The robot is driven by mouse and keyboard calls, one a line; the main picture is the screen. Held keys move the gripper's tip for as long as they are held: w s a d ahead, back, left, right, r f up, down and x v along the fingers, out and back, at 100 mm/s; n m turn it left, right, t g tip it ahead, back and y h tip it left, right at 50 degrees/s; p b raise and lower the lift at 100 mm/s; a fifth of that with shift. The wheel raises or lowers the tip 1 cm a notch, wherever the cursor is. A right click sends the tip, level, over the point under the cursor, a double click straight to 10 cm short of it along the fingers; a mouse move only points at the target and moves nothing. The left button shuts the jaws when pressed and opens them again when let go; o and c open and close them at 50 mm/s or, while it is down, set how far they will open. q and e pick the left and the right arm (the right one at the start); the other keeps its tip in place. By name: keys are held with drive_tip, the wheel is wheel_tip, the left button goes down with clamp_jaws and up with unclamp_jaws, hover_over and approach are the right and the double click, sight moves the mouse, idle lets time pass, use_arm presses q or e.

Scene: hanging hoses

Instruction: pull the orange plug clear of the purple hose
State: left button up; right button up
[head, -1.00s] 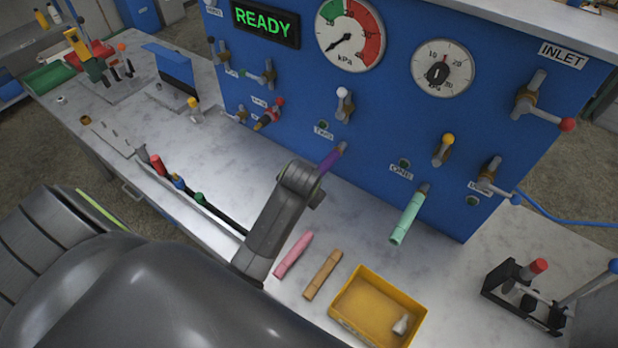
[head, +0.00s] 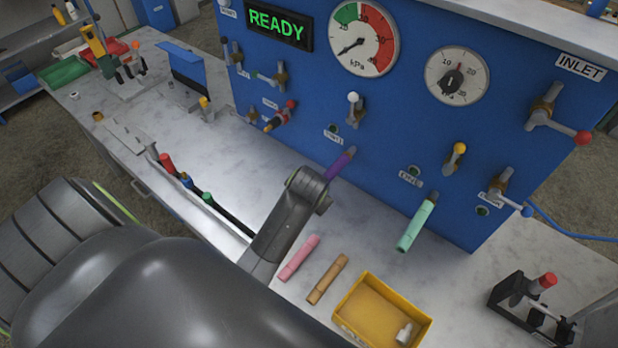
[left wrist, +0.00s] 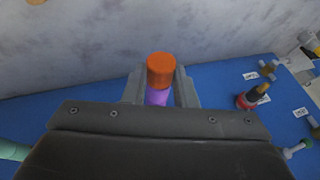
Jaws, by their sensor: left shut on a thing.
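The purple hose (head: 341,164) hangs from a fitting on the blue panel, its lower part hidden behind my left wrist in the head view. In the left wrist view the orange plug (left wrist: 160,70) stands at the end of the purple hose (left wrist: 157,97), in line with it and with no gap visible. How deep it sits cannot be told. My left gripper (left wrist: 159,82) is shut on the orange plug, one finger on each side. My right gripper is in neither view.
A mint green hose (head: 417,226) hangs to the right. Pink (head: 299,257) and tan (head: 327,279) hose pieces lie on the bench beside a yellow tray (head: 345,322) holding a small pale part. Valve handles stick out from the panel (head: 310,105).

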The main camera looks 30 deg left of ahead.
use_arm(q)
drive_tip(key=shift+s, duration=0.25)
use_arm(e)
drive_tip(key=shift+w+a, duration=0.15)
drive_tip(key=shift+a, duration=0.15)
use_arm(q)
drive_tip(key=shift+s+a, duration=0.1)
drive_tip(key=shift+s, duration=0.3)
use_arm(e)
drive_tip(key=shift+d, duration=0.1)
use_arm(q)
drive_tip(key=s, duration=0.4)
drive_tip(key=shift+s+a, duration=0.15)
drive_tip(key=shift+s, duration=0.05)
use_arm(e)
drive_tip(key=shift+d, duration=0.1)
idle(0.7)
use_arm(q)
drive_tip(key=shift+s+a+r, duration=0.1)
drive_tip(key=shift+s+r, duration=1.35)
drive_tip(key=shift+s, duration=0.1)
drive_tip(key=shift+w+f, duration=0.1)
